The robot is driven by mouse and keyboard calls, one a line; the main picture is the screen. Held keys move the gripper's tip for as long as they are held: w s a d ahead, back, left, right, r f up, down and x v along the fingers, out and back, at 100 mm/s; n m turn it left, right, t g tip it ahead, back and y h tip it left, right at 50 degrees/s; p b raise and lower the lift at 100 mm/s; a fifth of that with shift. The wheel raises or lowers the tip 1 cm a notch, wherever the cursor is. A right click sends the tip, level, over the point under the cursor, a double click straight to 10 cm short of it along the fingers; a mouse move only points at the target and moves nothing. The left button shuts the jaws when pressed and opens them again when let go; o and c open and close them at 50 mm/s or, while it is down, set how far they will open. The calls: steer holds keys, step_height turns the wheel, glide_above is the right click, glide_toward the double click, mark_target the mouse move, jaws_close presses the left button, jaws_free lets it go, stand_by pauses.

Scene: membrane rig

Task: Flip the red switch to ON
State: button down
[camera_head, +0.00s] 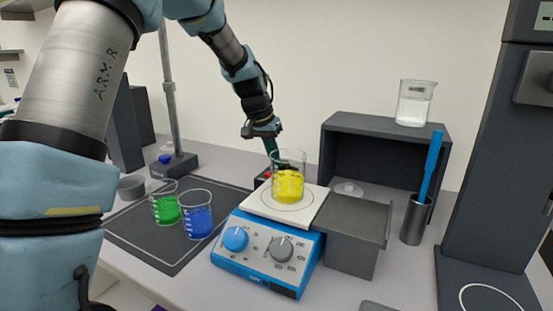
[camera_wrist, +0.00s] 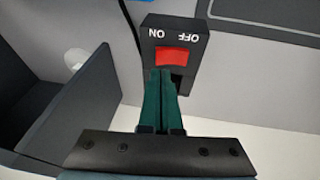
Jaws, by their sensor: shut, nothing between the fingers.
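The red switch (camera_wrist: 173,57) is a rocker set in a dark box (camera_wrist: 202,45) with white ON and OFF labels, seen upside down in the wrist view. ON is at the left there and OFF at the right. My gripper (camera_wrist: 160,74) is shut and empty, its green fingertips at the near edge of the red rocker, overlapping it in the picture; I cannot tell whether they touch. In the head view my gripper (camera_head: 271,150) points down behind the yellow beaker, and the switch (camera_head: 267,174) is mostly hidden there.
A beaker of yellow liquid (camera_head: 289,185) stands on the blue hotplate (camera_head: 262,267), close to my gripper. Green (camera_head: 165,208) and blue (camera_head: 197,222) beakers stand on a dark mat (camera_head: 142,238). A grey shelf box (camera_head: 385,128) with a beaker on top (camera_head: 414,108) is to the right.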

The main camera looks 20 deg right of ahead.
steer(key=shift+s+d+f, duration=0.15)
steer(key=shift+s+f, duration=0.1)
steer(key=shift+f, duration=0.4)
steer(key=shift+s+d+f+t+y, duration=0.25)
steer(key=shift+s+f+t+y, duration=0.05)
steer(key=shift+f, duration=0.1)
steer(key=shift+w+a+r, duration=0.1)
steer(key=shift+w+a, duration=0.05)
steer(key=shift+w+a+r, duration=0.15)
steer(key=shift+w+a, duration=0.3)
steer(key=shift+w, duration=0.15)
